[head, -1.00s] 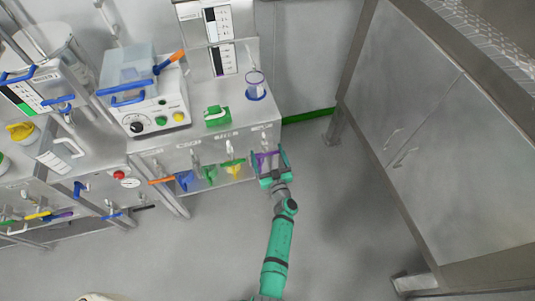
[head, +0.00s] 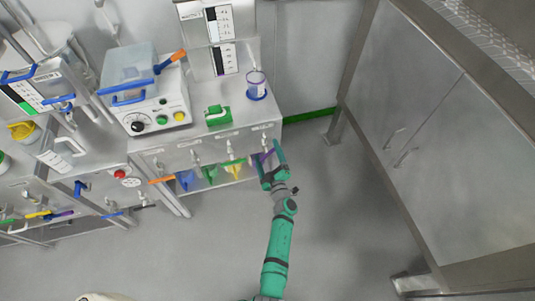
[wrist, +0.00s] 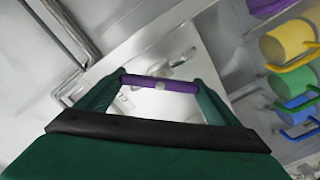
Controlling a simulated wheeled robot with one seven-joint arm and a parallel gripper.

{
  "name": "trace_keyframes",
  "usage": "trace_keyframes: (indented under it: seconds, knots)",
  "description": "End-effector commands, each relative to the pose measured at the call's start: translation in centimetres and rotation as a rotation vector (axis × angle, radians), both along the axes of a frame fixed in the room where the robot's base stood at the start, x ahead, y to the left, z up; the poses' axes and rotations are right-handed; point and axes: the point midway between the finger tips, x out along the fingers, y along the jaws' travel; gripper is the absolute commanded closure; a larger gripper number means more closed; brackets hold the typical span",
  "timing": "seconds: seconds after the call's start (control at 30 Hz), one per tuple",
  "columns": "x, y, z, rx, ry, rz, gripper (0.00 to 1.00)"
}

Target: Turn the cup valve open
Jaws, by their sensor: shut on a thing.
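A purple valve handle (head: 268,156) is on the front of the metal bench, at the right end of a row of coloured handles. My gripper (head: 270,160) is shut on it. In the wrist view the purple handle (wrist: 160,84) spans between the two green fingers, one at each end. In the head view the handle is tilted, its right end higher. A clear cup with a blue base and purple rim (head: 256,88) stands on the bench above this valve. My gripper partly hides the valve body.
Blue (head: 185,181), green (head: 209,173) and yellow (head: 234,168) valve parts sit to the left of the purple one. A green-handled item (head: 217,116) stands on the bench. A large metal cabinet (head: 430,140) is at right. Floor between is clear.

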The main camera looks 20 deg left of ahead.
Motion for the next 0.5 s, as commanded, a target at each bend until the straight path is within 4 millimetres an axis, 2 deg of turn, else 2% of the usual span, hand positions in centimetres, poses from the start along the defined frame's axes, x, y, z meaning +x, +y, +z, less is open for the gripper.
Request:
trace_keyframes:
  seconds: [0.5]
  knots:
    - [-0.09,-0.03,-0.30,-0.388,-0.261,-0.002,0.36]
